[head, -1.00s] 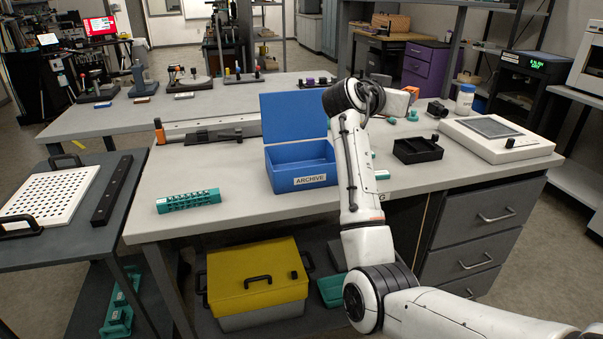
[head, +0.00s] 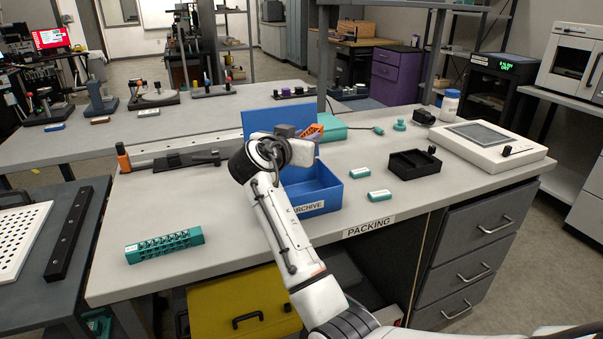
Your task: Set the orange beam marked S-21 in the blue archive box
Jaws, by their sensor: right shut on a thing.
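The blue archive box (head: 322,192) stands on the packing bench with its lid up at the back. Its front label is partly covered by my right arm. My right gripper (head: 299,133) is mostly hidden behind its own wrist, by the box's raised lid. It is shut on the orange beam (head: 314,131), of which a short lattice piece shows by the lid's right edge. The beam looks held up over the back of the box; its exact height and its S-21 mark cannot be made out. My left gripper is not in view.
A teal lattice beam (head: 165,246) lies on the bench at front left. Two small teal blocks (head: 379,196) and a black tray (head: 414,163) are right of the box. A dark flat tool (head: 187,160) lies at left. The bench between teal beam and box is clear.

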